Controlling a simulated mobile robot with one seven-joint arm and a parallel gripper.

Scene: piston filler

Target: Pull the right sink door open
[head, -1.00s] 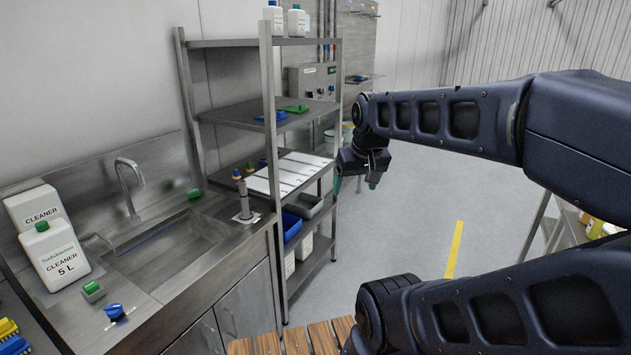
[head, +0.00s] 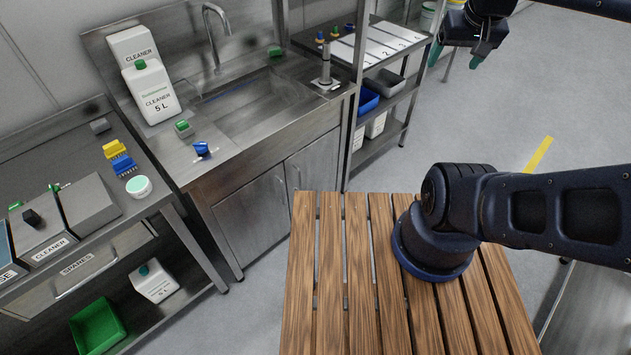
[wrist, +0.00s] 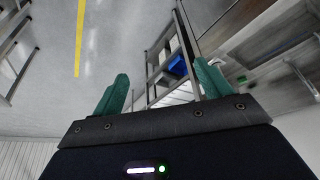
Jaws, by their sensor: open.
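The sink unit has two grey metal doors below its basin in the head view. The right sink door (head: 314,165) is closed, with a thin vertical handle (head: 297,176) near its left edge. The left sink door (head: 252,215) is closed beside it. My gripper (head: 476,59) hangs at the top right of the head view, far from the doors and beyond the shelf's right side. It is open and empty. Its green fingers (wrist: 158,92) stand apart in the wrist view, with floor and shelving beyond them.
A wooden slatted surface (head: 330,268) is in front, near the sink doors. A metal shelf (head: 399,84) with a blue bin (head: 367,100) stands right of the sink. A bench (head: 75,140) is at the left. Grey floor (head: 430,125) is clear right of the shelf.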

